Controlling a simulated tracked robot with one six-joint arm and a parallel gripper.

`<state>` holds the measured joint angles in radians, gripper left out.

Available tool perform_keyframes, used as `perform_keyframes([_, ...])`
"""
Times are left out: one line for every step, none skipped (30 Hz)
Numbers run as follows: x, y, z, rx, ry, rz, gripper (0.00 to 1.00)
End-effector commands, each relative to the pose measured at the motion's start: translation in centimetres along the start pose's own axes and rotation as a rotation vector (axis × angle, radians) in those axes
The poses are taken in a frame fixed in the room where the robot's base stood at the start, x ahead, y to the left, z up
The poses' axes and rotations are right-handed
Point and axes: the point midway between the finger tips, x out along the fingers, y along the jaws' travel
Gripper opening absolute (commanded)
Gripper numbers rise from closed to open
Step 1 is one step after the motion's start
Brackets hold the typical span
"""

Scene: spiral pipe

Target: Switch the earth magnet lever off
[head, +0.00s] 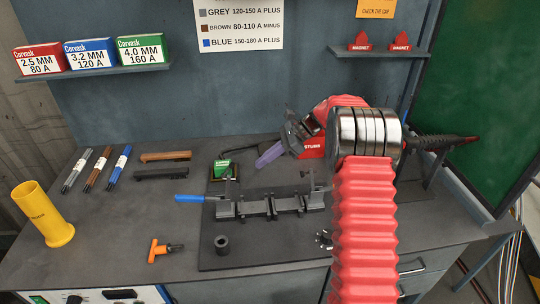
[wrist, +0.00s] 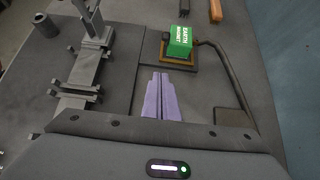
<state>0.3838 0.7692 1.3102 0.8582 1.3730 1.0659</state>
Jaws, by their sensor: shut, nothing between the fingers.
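The earth magnet (head: 221,169) is a small green block with white lettering, on a dark square base with a brownish edge. It stands on the bench behind the clamp fixture. It also shows at the top of the wrist view (wrist: 180,43), with a dark cable running from its right side. I cannot make out its lever clearly. My gripper (head: 260,163) has purple fingers, pressed together and empty, to the right of the magnet in the head view. In the wrist view the fingertips (wrist: 160,76) point toward the magnet's base, and appear apart from it.
A clamp fixture (head: 268,207) with a blue handle (head: 188,198) stands in front of the magnet. Brown and black bars (head: 165,156) lie to its left. The bench's left front is mostly clear.

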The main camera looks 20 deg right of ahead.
Motion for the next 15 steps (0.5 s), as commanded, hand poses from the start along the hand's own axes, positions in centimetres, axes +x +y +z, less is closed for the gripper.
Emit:
perform_keyframes([0.9, 0.1, 0.0, 0.000, -0.001, 0.003, 0.00])
perform_keyframes([1.4, 0.1, 0.0, 0.000, -0.001, 0.003, 0.00])
perform_keyframes([2.0, 0.0, 0.0, -0.001, -0.001, 0.003, 0.00])
perform_keyframes([2.5, 0.1, 0.0, 0.000, 0.000, 0.003, 0.00])
perform_keyframes([2.9, 0.1, 0.0, 0.000, -0.001, 0.004, 0.00])
perform_keyframes([3.5, 0.1, 0.0, 0.001, 0.000, 0.004, 0.00])
perform_keyframes([4.0, 0.1, 0.0, 0.001, 0.000, 0.003, 0.00])
perform_keyframes([4.5, 0.1, 0.0, 0.001, 0.000, 0.003, 0.00])
perform_keyframes([4.9, 0.0, 0.3, -0.001, -0.001, 0.002, 0.00])
perform_keyframes([4.8, 0.0, 0.9, -0.004, 0.000, 0.000, 0.00])
perform_keyframes([4.9, 0.0, 1.4, -0.004, 0.000, 0.000, 0.00])
perform_keyframes([5.0, 0.0, 1.9, -0.004, 0.000, 0.000, 0.00])
perform_keyframes([5.1, 0.0, 2.3, -0.003, 0.000, 0.000, 0.00])
perform_keyframes([5.2, 0.0, 2.6, -0.003, 0.000, 0.000, 0.00])
perform_keyframes([5.3, 0.0, 3.0, -0.003, 0.000, 0.000, 0.00])
